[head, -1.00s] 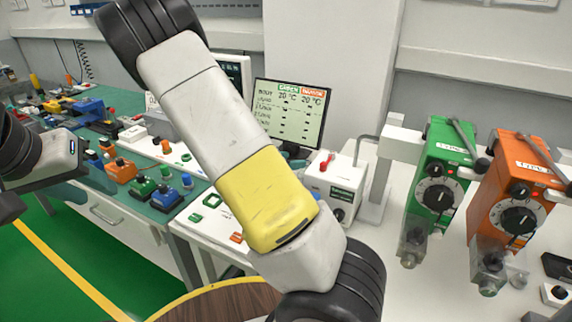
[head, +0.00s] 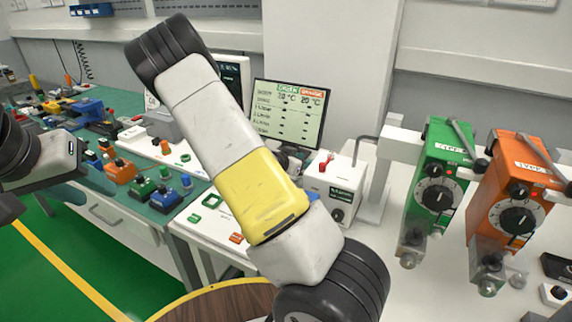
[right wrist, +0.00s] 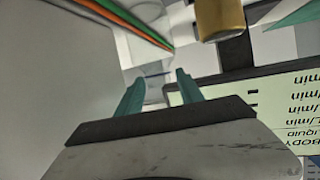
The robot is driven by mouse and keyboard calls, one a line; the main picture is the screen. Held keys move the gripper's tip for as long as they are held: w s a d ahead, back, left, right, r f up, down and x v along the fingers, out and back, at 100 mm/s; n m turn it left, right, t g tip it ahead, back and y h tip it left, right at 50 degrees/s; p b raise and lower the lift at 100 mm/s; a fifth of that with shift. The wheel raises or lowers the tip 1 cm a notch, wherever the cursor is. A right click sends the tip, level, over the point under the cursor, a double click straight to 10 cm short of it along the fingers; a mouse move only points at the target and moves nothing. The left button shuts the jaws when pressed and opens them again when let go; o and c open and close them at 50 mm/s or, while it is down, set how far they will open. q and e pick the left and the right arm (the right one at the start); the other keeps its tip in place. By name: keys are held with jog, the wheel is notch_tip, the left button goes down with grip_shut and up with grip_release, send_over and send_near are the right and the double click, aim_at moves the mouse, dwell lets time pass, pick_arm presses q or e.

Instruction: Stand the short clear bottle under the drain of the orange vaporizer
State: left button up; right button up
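The orange vaporizer (head: 511,200) stands at the right with a black dial. A clear drain block with a grey knob (head: 488,275) is at its lower front. A small clear round item (head: 518,279) lies beside it; I cannot tell what it is.
The green vaporizer (head: 437,185) stands left of the orange one. A white box with a red knob (head: 342,188) and a monitor (head: 289,112) stand further left. A teal bench (head: 160,196) holds several coloured parts. White counter shows in front of the vaporizers.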

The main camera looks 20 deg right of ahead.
grip_shut()
jog(key=shift+r, duration=0.1)
